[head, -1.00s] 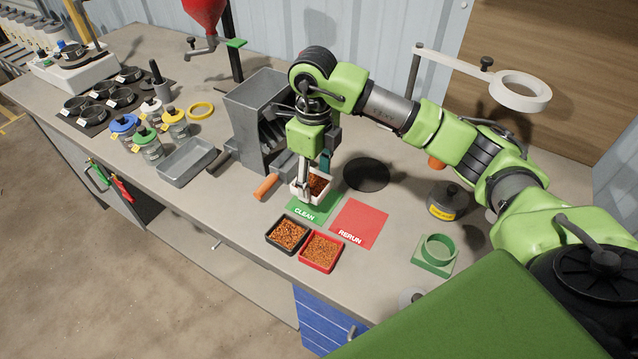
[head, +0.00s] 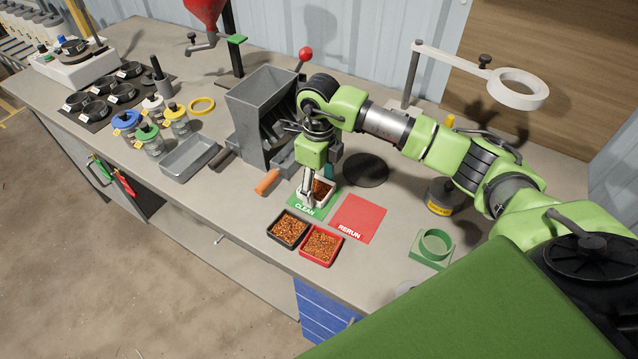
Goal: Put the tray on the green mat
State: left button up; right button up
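A small white tray (head: 327,197) with brown granules in it is at the green mat (head: 305,210) marked CLEAN. My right gripper (head: 310,200) reaches down at the tray's left wall, with its fingers close together there. The tray looks on or just above the mat; I cannot tell if it touches. The gripper hides part of the tray and the mat. My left gripper is not in view.
A red RERUN mat (head: 358,219) lies to the right. A black tray (head: 288,229) and a red tray (head: 322,246), both filled with granules, sit in front. A grey machine (head: 262,115) with an orange handle (head: 267,182) stands behind left. A black disc (head: 366,170) lies behind.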

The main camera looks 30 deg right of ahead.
aim_at(319, 191)
dwell(0.3)
jog(key=shift+r, duration=0.55)
notch_tip(319, 191, up, 11)
jog(key=b, duration=0.2)
jog(key=shift+b, duration=0.4)
jog(key=shift+r, duration=0.1)
